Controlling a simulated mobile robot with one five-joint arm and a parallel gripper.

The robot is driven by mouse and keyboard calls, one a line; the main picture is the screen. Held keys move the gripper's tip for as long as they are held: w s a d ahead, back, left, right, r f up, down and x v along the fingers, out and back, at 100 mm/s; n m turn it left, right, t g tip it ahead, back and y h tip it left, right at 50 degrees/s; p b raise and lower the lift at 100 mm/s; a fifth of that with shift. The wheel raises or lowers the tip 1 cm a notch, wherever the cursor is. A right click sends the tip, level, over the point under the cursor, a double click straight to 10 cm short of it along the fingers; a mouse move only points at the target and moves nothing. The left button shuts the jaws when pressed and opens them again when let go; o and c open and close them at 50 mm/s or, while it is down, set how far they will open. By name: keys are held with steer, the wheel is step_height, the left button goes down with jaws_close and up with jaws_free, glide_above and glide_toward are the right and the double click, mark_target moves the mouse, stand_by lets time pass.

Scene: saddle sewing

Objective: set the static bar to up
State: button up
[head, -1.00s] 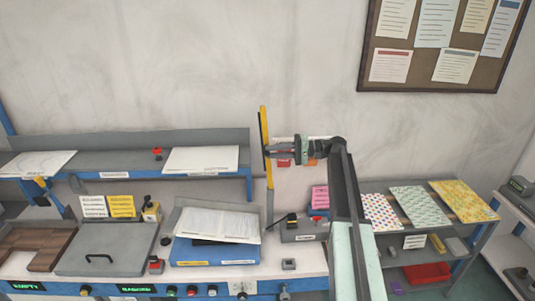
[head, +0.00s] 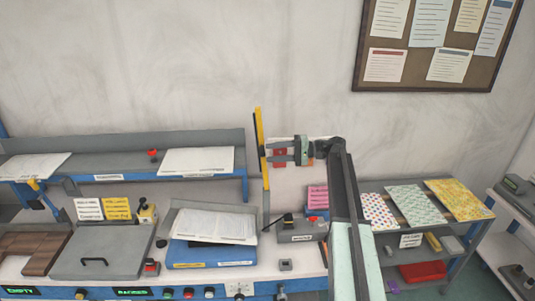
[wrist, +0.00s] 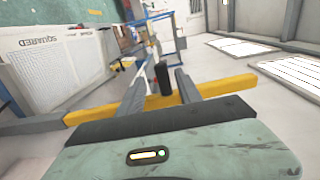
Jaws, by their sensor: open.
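The static bar (head: 259,140) is a yellow bar with a dark edge. It stands upright in the head view, above the back of the bench. In the wrist view the yellow bar (wrist: 230,87) crosses behind my fingers. A short black handle (wrist: 163,80) stands out from it between the two fingers. My gripper (head: 271,151) is open in the head view, with its fingertips at the bar's right side. In the wrist view my gripper (wrist: 161,68) has one finger on each side of the handle, with gaps showing. Contact cannot be told.
Below lie a blue box (head: 210,255) with papers, a grey lidded tray (head: 100,250) and a row of buttons. A grey shelf (head: 110,165) runs behind at left. A rack with patterned sheets (head: 413,205) stands at right.

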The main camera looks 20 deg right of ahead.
steer(key=v, duration=0.6)
